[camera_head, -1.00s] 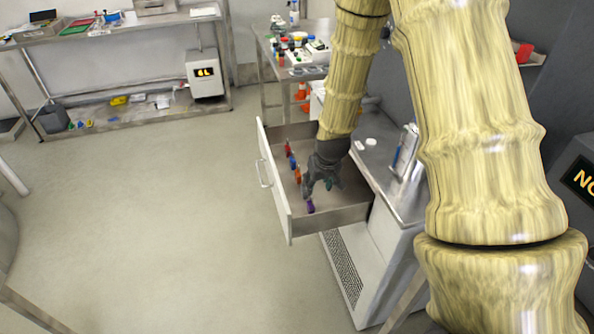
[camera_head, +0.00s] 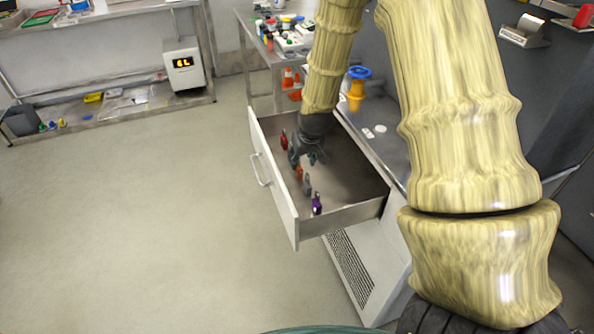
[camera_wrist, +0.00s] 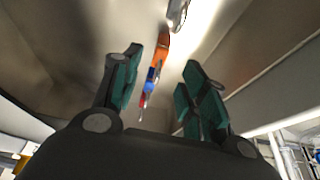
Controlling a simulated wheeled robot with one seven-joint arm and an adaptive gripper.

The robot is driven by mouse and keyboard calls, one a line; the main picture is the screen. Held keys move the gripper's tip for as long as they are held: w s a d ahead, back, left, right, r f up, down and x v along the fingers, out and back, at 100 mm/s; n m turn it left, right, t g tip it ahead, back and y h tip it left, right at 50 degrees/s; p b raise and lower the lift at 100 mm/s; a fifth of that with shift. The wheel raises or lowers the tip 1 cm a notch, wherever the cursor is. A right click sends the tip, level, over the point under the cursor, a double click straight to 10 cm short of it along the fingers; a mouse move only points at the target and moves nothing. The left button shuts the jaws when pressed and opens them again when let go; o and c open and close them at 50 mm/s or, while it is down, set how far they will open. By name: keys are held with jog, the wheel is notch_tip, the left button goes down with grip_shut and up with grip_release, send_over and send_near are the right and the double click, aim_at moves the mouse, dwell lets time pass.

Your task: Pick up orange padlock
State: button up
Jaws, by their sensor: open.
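The orange padlock (camera_head: 299,172) stands in the open drawer, in the middle of a row of padlocks. In the wrist view the orange padlock (camera_wrist: 160,52) shows just beyond the fingertips, between the two fingers and closer to the left one. My gripper (camera_head: 310,158) reaches down into the drawer beside the row, to the right of the orange padlock. In the wrist view its green-padded fingers (camera_wrist: 160,86) are spread wide with nothing held. Whether a finger touches a padlock cannot be told.
Grey (camera_head: 307,186) and purple (camera_head: 317,204) padlocks stand nearer the drawer's front corner. A red padlock (camera_head: 283,140) and a blue one (camera_wrist: 152,78) stand on the other side. The drawer walls (camera_head: 275,190) enclose the row. A valve (camera_head: 357,82) stands on the countertop.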

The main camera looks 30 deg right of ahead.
aim_at(299, 167)
jog(key=x, duration=0.2)
jog(key=shift+w+d+f, duration=0.1)
jog(key=shift+w+f, duration=0.05)
jog(key=shift+f, duration=0.15)
jog(key=shift+p+x, duration=0.8)
jog(key=shift+x, duration=1.95)
grip_shut()
